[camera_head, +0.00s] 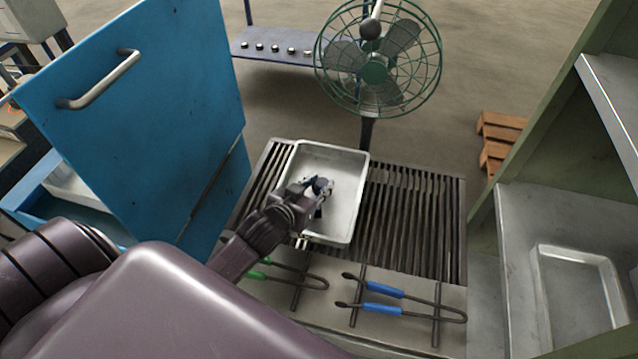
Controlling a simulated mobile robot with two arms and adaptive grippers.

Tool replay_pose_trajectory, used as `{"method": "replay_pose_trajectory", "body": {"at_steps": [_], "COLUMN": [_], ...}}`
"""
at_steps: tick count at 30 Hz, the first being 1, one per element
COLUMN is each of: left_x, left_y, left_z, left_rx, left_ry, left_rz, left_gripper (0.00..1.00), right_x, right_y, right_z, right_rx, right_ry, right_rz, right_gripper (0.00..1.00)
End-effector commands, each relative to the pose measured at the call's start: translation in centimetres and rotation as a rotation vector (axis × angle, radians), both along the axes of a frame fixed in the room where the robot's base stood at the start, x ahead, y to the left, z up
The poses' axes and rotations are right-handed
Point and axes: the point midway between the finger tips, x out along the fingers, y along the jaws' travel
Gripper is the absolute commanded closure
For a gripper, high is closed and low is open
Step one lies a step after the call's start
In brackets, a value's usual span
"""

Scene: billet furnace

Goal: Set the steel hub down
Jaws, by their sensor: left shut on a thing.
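My left gripper (318,191) reaches in from the lower left over a shallow metal tray (346,170) on the slatted grate. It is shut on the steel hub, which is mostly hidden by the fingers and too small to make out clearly. The gripper is over the left-middle part of the tray. I cannot tell whether the hub touches the tray floor. The rest of the tray looks empty. My right gripper is not in view.
A green caged fan (375,70) stands behind the grate (415,215). Blue-handled tongs (383,309) and green-handled tongs (300,279) lie along the front. A blue door (150,120) rises at left. A second tray (541,300) sits on the right shelf.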

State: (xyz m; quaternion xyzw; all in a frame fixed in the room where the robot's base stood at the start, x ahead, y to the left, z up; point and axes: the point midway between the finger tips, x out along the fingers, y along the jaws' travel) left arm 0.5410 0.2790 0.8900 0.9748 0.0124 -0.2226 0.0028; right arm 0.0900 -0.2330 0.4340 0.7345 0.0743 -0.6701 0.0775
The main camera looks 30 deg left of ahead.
Motion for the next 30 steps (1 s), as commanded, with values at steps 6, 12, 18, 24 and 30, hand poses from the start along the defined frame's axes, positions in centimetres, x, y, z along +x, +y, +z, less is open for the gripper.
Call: {"method": "replay_pose_trajectory", "body": {"at_steps": [6, 12, 18, 24, 30], "left_x": [0.0, 0.0, 0.0, -1.1, -4.4], "left_y": [0.0, 0.0, 0.0, -0.1, -0.1], "left_z": [-0.2, -0.1, -0.1, 0.4, 1.9], "left_rx": [-0.001, 0.0, 0.0, 0.0, -0.001], "left_ry": [0.0, 0.0, 0.0, 0.001, 0.002], "left_rz": [0.0, 0.0, 0.0, -0.001, 0.0], "left_gripper": [0.73, 0.56, 0.56, 0.56, 0.56], "right_x": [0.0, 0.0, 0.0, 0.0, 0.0], "right_y": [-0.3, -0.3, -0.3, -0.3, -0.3], "right_z": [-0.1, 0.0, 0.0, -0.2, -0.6], "right_rx": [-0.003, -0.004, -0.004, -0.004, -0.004], "right_ry": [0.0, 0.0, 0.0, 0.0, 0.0], "right_rz": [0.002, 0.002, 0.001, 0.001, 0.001], "right_gripper": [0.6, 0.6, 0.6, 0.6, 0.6]}}
